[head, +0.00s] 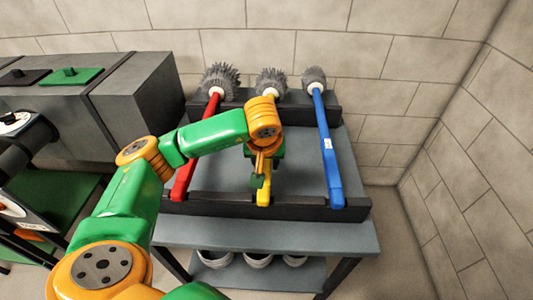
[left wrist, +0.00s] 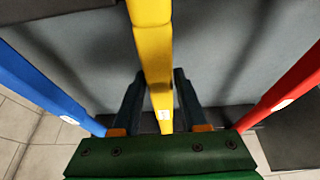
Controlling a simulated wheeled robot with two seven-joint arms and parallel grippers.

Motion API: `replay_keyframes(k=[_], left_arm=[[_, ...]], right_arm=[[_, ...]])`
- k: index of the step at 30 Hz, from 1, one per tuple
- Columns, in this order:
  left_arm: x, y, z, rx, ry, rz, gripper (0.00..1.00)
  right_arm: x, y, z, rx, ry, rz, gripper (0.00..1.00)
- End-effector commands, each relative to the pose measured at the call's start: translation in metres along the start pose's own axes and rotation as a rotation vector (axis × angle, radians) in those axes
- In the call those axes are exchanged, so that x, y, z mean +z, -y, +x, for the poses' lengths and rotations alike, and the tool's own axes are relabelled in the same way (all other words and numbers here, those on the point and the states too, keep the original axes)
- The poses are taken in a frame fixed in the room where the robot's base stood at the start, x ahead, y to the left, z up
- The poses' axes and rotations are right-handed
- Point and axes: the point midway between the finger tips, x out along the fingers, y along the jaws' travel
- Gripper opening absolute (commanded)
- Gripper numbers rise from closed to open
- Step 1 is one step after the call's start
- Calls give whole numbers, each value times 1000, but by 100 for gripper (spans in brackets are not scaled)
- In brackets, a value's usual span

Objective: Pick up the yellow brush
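The yellow brush lies on the rack between two others, its grey bristle head (head: 270,80) at the back and its yellow handle (head: 263,197) toward the front. My left gripper (head: 260,178) is above the yellow handle and hides its middle part. In the left wrist view the yellow handle (left wrist: 153,50) runs between the two open fingers of my left gripper (left wrist: 160,100), with a gap on each side. My right gripper is not in view.
A red brush (head: 184,165) lies to the left and a blue brush (head: 328,150) to the right. Dark rack bars (head: 225,208) hold the handles on a grey table (head: 350,237). Pots (head: 258,260) stand on the lower shelf. A grey duct (head: 140,95) stands at the left; walls close the back and right.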

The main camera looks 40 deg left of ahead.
Motion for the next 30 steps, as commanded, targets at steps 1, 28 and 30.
replay_keyframes(k=[1, 28, 30], left_arm=[[0, 0, 0, 0, 0, 0, 27], [0, 0, 0, 0, 0, 0, 0], [0, 0, 0, 0, 0, 0, 0]], right_arm=[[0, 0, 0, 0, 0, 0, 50], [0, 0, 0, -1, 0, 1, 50], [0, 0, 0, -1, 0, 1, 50]])
